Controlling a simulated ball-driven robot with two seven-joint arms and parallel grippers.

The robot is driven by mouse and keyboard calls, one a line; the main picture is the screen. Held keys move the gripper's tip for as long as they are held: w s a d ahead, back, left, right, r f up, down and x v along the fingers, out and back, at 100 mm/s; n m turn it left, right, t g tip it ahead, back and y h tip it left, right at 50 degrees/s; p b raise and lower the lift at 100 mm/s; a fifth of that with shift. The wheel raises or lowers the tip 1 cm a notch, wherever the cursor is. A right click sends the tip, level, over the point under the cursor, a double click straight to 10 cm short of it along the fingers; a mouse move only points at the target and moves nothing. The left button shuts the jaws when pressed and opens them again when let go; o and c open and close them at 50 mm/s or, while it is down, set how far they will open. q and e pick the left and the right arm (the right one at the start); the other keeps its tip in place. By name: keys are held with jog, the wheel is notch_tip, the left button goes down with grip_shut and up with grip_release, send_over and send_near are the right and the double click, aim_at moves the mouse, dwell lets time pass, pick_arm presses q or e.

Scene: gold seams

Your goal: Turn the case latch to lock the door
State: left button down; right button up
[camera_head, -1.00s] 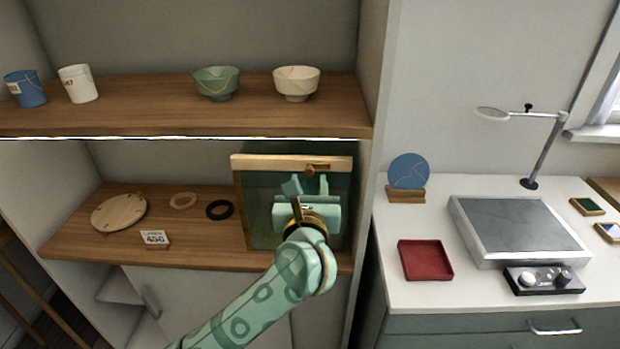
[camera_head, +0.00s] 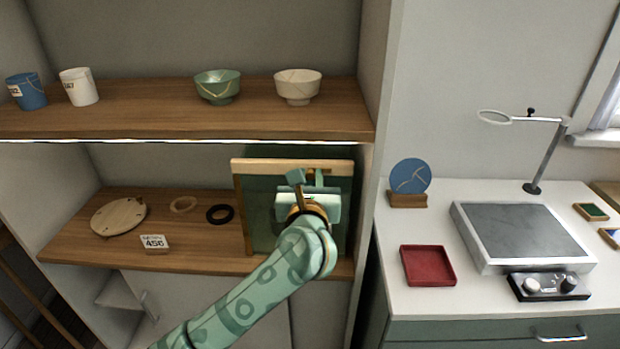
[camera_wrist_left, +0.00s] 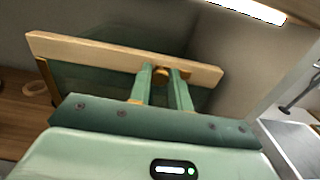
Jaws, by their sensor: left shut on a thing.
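The display case (camera_head: 263,225) stands on the lower shelf, with dark green glass and a pale wooden top rail (camera_head: 265,165). The small brass-brown case latch (camera_wrist_left: 162,73) is at the top rail, between my finger ends in the left wrist view. In the head view my left gripper (camera_head: 308,177) reaches up in front of the case and mostly hides the latch. My left gripper is shut on the latch; its fingers (camera_wrist_left: 164,82) are on either side of it. The latch's exact angle is hard to make out. My right gripper is not in view.
A black ring (camera_head: 220,214), a tan ring (camera_head: 184,204), a wooden disc (camera_head: 118,216) and a number card (camera_head: 154,244) lie left of the case. Bowls and cups stand on the upper shelf (camera_head: 180,119). A cabinet wall (camera_head: 366,220) is close at right.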

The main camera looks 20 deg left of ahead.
pick_arm(q)
jog(key=shift+r+m+p, duration=0.15)
jog(key=shift+m+p, duration=0.15)
jog(key=shift+p, duration=0.15)
jog(key=m+p, duration=1.2)
jog(key=p, duration=0.1)
jog(key=shift+d+p, duration=0.1)
jog(key=shift+p, duration=0.2)
jog(key=shift+m+p, duration=1)
jog(key=shift+m, duration=0.2)
jog(key=shift+f+m+p, duration=0.3)
jog(key=shift+m+p, duration=0.6)
jog(key=shift+m, duration=0.5)
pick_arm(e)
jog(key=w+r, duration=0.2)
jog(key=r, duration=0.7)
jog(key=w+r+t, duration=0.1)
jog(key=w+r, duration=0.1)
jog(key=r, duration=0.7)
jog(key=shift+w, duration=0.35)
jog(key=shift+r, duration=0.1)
pick_arm(q)
jog(key=shift+f, duration=0.1)
jog(key=c, duration=1.3)
grip_release()
